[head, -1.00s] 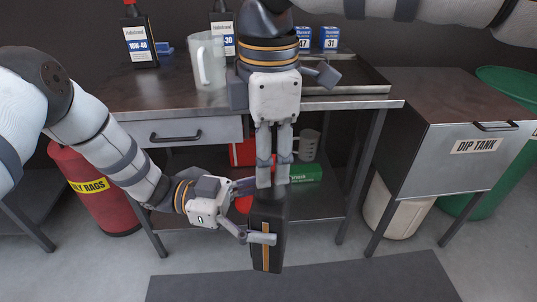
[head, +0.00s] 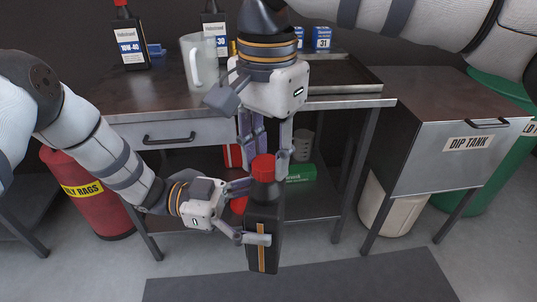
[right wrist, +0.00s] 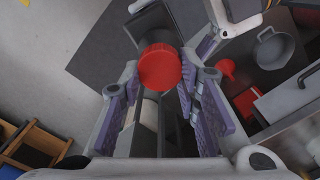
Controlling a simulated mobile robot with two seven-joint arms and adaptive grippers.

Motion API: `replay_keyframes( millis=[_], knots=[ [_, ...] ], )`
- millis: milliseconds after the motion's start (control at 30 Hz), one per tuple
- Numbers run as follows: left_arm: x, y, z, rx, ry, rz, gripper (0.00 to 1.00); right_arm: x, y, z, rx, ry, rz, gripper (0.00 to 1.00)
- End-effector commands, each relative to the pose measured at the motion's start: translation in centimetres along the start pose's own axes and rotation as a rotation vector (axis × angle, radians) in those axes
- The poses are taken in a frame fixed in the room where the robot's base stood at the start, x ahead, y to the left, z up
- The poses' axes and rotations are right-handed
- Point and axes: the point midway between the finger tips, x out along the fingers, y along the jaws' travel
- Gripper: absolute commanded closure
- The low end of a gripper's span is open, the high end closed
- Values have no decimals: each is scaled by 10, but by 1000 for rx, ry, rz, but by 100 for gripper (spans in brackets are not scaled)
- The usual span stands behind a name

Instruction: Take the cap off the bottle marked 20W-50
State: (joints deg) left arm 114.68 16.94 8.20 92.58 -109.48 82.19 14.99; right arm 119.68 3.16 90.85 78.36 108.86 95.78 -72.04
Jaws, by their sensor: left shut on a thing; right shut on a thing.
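A black bottle (head: 263,225) with an orange stripe and a red cap (head: 262,166) is held upright in front of the workbench. Its label is out of sight, so I cannot read its marking. My left gripper (head: 256,212) is shut on the bottle's body from the left. My right gripper (head: 265,160) points down from above, shut on the red cap with a finger at either side. In the right wrist view the cap (right wrist: 160,67) shows between the fingers of the right gripper (right wrist: 165,80), with the bottle mostly hidden behind it.
On the bench (head: 165,95) stand a 10W-40 bottle (head: 131,45), another bottle marked 30 (head: 215,35), a clear jug (head: 197,62) and a tray (head: 345,82). A dip tank (head: 440,150) stands to the right and a red rags bin (head: 88,195) to the left.

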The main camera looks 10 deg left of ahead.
Motion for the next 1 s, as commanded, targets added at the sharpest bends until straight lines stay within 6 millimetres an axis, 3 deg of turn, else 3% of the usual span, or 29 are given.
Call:
replay_keyframes(
  millis=[100,300,1000],
  knots=[
    [1,1,-2,5,5,7,98,-2,-3,-1,-373,6,-6,100],
    [1,1,-2,5,5,7,98,-2,-5,0,-766,8,-5,100],
    [1,1,-2,5,4,5,98,-3,-5,0,-791,8,-4,100]
  ],
)
